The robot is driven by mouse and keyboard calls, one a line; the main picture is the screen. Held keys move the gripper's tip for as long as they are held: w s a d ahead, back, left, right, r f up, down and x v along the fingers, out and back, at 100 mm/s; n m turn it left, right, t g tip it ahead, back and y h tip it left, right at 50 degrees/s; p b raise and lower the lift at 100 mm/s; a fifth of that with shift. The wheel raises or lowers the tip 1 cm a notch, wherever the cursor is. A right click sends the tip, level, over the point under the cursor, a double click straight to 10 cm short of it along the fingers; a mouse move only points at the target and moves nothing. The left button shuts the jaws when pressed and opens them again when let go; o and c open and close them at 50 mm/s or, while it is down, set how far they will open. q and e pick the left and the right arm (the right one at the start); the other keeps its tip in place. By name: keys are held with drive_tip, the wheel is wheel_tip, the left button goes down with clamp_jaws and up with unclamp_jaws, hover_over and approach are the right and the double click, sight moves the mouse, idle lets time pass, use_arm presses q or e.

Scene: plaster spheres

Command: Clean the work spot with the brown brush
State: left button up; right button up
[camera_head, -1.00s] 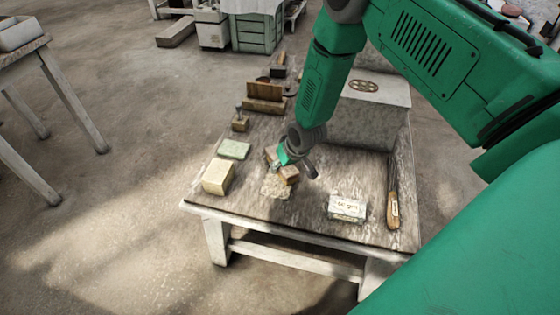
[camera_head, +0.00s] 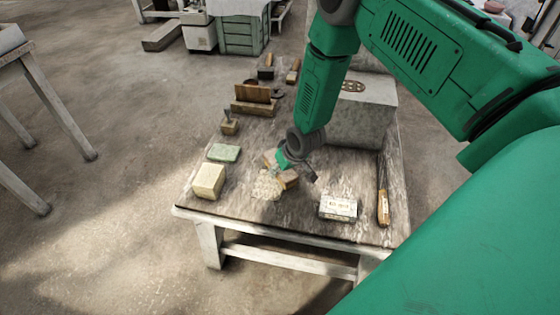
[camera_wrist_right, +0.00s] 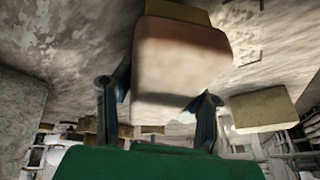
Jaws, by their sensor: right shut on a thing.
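My right gripper (camera_head: 290,162) reaches down over the middle of the table. It is shut on the brown brush (camera_head: 288,180), a brownish block. In the right wrist view the brush (camera_wrist_right: 180,62) sits between the two fingers of the right gripper (camera_wrist_right: 158,92), with a yellowish strip at its far end. The work spot (camera_head: 266,188) is a pale, rough patch on the tabletop, just left of the brush and partly beside it. I cannot tell whether the brush touches the tabletop. My left gripper is not in view.
On the table (camera_head: 290,222) stand a cream block (camera_head: 208,181), a green slab (camera_head: 223,153), a small white labelled box (camera_head: 338,207), a wooden-handled tool (camera_head: 383,205) and a large grey block (camera_head: 362,122). Wooden items (camera_head: 254,98) stand at the back.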

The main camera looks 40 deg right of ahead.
drive_tip(key=shift+f+b, duration=0.45)
drive_tip(key=shift+f, duration=0.15)
drive_tip(key=shift+s+r+p, duration=0.15)
drive_tip(key=shift+s+p, duration=0.3)
drive_tip(key=shift+s, duration=0.1)
drive_tip(key=shift+s+a, duration=0.15)
drive_tip(key=shift+s, duration=0.35)
